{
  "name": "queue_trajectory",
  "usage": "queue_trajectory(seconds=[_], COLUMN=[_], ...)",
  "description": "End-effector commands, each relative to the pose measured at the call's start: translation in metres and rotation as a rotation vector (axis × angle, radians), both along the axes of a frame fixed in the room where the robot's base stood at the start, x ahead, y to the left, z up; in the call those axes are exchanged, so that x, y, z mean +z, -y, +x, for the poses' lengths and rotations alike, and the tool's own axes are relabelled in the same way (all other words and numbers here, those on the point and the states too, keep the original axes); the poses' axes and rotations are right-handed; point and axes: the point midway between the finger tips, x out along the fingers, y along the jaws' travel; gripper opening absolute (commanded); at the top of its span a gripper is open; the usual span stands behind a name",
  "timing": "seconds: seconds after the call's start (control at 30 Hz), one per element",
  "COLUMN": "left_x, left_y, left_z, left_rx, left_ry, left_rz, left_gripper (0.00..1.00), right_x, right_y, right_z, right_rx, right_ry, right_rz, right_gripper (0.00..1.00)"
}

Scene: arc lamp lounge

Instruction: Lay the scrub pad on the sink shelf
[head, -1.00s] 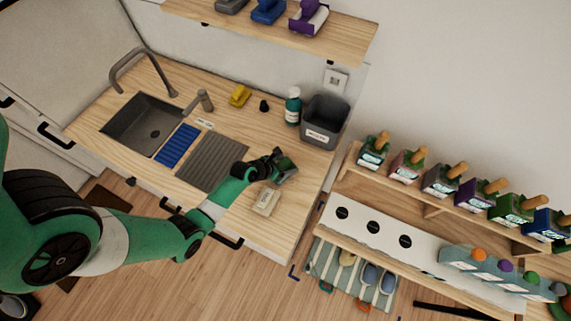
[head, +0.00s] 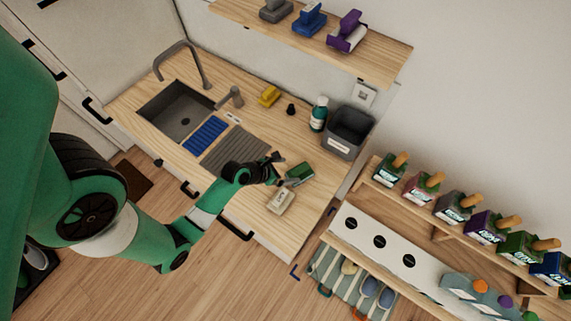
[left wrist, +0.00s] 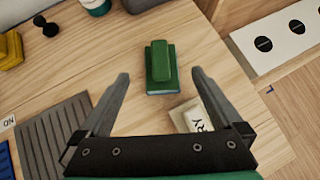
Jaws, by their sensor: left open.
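The green scrub pad (head: 300,174), a block with a raised grip and a bluish base, lies on the wooden counter near its right end. In the left wrist view the pad (left wrist: 161,66) sits ahead of the open fingers, roughly centred between their tips. My left gripper (head: 277,174) is open and empty, just left of the pad in the head view; the wrist view shows its fingers (left wrist: 160,76) apart. A wooden wall shelf (head: 385,58), likely the sink shelf, hangs above the counter and holds grey, blue and purple pads. My right gripper is not in view.
A pale labelled block (head: 280,201) lies close to the pad and near the right finger. A grey bin (head: 346,134), a bottle (head: 318,114) and a yellow object (head: 269,96) stand towards the back. The sink (head: 180,110) is at left.

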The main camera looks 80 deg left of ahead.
Motion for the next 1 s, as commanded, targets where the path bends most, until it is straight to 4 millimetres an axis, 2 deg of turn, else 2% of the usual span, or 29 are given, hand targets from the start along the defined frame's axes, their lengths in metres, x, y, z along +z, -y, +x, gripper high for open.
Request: queue_trajectory(seconds=[0.1, 0.47, 0.57, 0.63, 0.67, 0.77, 0.8, 0.87, 0.9, 0.97, 1.0], left_x=[0.006, 0.006, 0.017, 0.041, 0.058, 0.137, 0.177, 0.241, 0.284, 0.35, 0.395], left_y=[0.002, 0.002, -0.002, -0.009, -0.013, -0.018, -0.014, -0.002, 0.009, 0.031, 0.048], left_z=[-0.005, -0.005, 0.005, 0.029, 0.043, 0.103, 0.128, 0.16, 0.177, 0.195, 0.202], left_rx=[0.0, -0.001, -0.043, -0.136, -0.191, -0.421, -0.513, -0.629, -0.685, -0.736, -0.745], left_ry=[0.0, 0.0, 0.012, 0.036, 0.049, 0.109, 0.134, 0.167, 0.183, 0.196, 0.198], left_rz=[0.0, 0.0, 0.053, 0.174, 0.253, 0.624, 0.806, 1.096, 1.293, 1.589, 1.787], left_gripper=[1.0, 1.0, 1.0, 1.0, 1.0, 1.0, 1.0, 1.0, 1.0, 1.0, 1.0], right_x=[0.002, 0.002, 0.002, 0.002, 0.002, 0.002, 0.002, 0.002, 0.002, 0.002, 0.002], right_y=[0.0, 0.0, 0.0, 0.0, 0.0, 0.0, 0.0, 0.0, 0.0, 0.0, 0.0], right_z=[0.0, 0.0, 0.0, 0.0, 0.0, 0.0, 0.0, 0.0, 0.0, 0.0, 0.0], right_rx=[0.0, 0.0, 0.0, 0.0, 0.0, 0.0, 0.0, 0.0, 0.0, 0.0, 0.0], right_ry=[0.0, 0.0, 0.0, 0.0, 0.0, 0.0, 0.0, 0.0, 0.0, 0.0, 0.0], right_rz=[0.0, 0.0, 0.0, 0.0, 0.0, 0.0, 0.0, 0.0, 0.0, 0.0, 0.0], right_gripper=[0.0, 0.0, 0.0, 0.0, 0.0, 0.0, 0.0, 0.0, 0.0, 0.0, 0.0])
